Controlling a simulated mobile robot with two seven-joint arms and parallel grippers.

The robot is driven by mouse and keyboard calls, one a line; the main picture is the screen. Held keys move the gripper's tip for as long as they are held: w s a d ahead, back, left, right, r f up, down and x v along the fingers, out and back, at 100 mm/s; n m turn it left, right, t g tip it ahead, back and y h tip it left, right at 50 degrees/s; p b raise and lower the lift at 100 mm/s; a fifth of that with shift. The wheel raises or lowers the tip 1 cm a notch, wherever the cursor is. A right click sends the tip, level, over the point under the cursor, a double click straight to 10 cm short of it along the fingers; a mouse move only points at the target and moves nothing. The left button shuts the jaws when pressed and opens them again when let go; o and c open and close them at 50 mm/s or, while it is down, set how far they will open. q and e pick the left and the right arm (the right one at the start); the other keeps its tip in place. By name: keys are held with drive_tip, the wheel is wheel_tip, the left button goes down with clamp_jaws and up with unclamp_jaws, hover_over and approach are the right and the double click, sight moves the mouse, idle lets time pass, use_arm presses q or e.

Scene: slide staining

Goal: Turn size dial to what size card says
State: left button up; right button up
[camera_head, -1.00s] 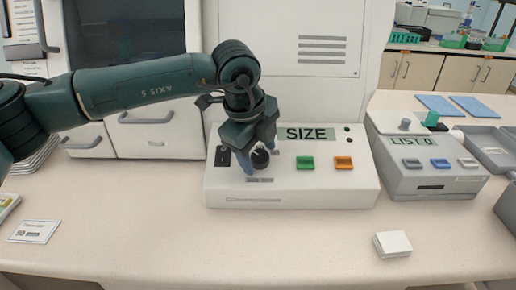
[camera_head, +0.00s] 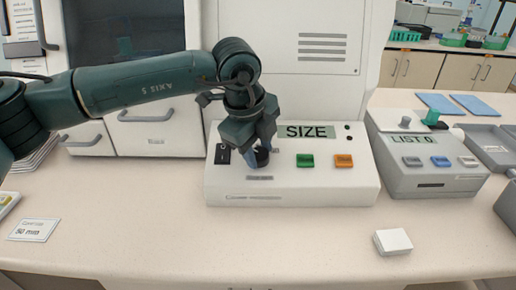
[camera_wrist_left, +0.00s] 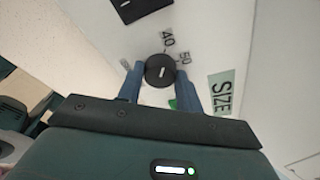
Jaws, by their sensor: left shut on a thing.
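The size card (camera_head: 34,230) lies flat at the left of the counter and reads "50 mm". My left gripper (camera_head: 255,155) points down and is shut on the dial. In the left wrist view, the dial (camera_wrist_left: 160,70) sits between the two blue fingers of my left gripper (camera_wrist_left: 160,82). A short white mark shows on its top. Labels "40" and "50" are printed beside it; another label at left is unreadable. Which label the mark points at is unclear.
The panel has a black switch (camera_head: 223,154), a green button (camera_head: 305,160) and an orange button (camera_head: 344,161). A grey "LIST 0" box (camera_head: 430,185) stands to the right. A small white block (camera_head: 393,242) lies in front. The counter's front middle is clear.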

drive_tip(key=shift+f, duration=0.15)
use_arm(q)
drive_tip(key=shift+f+m+b, duration=0.1)
drive_tip(key=shift+m+b, duration=0.75)
drive_tip(key=shift+m, duration=0.15)
drive_tip(key=shift+m+g+y+b, duration=0.3)
drive_tip(key=shift+m+b, duration=0.15)
drive_tip(key=shift+m, duration=0.45)
drive_tip(key=m+b, duration=0.1)
drive_tip(key=m, duration=0.2)
drive_tip(key=shift+d+y, duration=0.15)
drive_tip(key=shift+y, duration=0.25)
drive_tip(key=shift+w+m+y, duration=0.1)
drive_tip(key=shift+m+y, duration=0.2)
drive_tip(key=shift+m, duration=1.3)
use_arm(e)
drive_tip(key=shift+w+a+f+m, duration=0.1)
drive_tip(key=shift+a+f+m, duration=0.1)
drive_tip(key=shift+f, duration=0.3)
drive_tip(key=shift+a+f+m, duration=0.1)
drive_tip(key=shift+f+m, duration=0.1)
drive_tip(key=shift+f, duration=0.3)
use_arm(q)
drive_tip(key=shift+r, duration=0.2)
drive_tip(key=o, duration=1)
